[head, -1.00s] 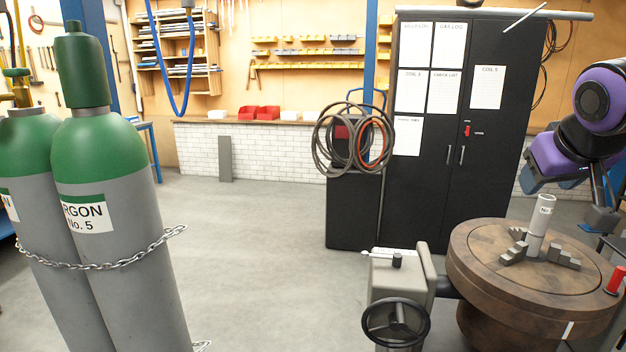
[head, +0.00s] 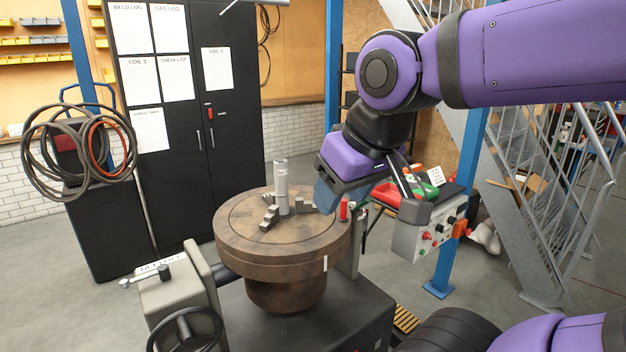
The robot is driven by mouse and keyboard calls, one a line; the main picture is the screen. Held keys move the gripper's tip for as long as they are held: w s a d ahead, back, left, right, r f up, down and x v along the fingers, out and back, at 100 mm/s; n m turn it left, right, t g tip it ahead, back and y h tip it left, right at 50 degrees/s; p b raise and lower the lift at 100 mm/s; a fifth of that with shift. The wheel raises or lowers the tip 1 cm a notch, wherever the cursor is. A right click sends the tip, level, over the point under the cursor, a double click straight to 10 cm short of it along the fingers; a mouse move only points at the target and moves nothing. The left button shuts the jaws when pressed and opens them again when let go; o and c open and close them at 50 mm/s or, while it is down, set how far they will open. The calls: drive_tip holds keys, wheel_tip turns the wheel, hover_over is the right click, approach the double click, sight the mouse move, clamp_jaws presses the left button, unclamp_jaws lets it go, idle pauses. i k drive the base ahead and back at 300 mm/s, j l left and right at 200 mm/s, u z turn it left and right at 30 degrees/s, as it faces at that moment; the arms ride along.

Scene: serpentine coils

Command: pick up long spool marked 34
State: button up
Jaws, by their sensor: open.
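A light grey spool (head: 281,188), a tall narrow cylinder, stands upright on the round brown turntable (head: 240,240). Stepped grey jaw blocks (head: 270,217) sit around its foot. A small dark mark shows near its top, too small to read. My gripper (head: 369,204) hangs from the purple arm to the right of the spool in the head view. It is open, with its fingers apart and nothing seen between them. It does not touch the spool; how far apart they are in depth is hard to tell.
A red cylinder (head: 343,208) stands by the turntable's right edge. A control box (head: 425,237) and a blue post (head: 452,220) are behind my gripper. A black cabinet (head: 190,110) stands behind the turntable. A handwheel unit (head: 170,300) is at the turntable's left.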

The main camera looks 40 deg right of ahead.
sight(280, 166)
drive_tip(key=l+z, duration=0.1)
drive_tip(key=z, duration=0.45)
drive_tip(key=i+l+u, duration=0.25)
drive_tip(key=i, duration=0.2)
drive_tip(key=i+l+u, duration=0.15)
drive_tip(key=i+u, duration=0.15)
drive_tip(key=i, duration=0.15)
